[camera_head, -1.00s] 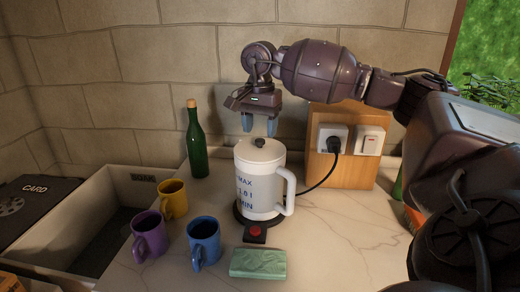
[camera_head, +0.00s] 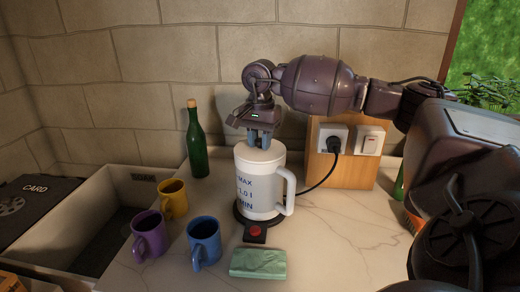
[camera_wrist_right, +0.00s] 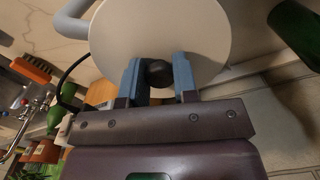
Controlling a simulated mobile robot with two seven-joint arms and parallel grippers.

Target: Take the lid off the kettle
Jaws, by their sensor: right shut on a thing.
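The white kettle (camera_head: 260,188) stands upright on its dark round base on the counter, with its handle to the right and blue markings on its side. Its pale lid (camera_head: 262,154) sits on top; the lid also shows large in the right wrist view (camera_wrist_right: 160,28). My right gripper (camera_head: 259,143) points down from above and is shut on the lid's dark knob (camera_wrist_right: 157,72), with its blue fingers on either side of it. The fingers hide the knob in the head view. My left gripper is not in view.
A yellow mug (camera_head: 173,200), a purple mug (camera_head: 148,236) and a blue mug (camera_head: 204,243) stand left of the kettle. A green bottle (camera_head: 196,148) stands behind. A green block (camera_head: 258,264) lies in front. A socket board (camera_head: 341,165) is at the right, its cable running to the kettle.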

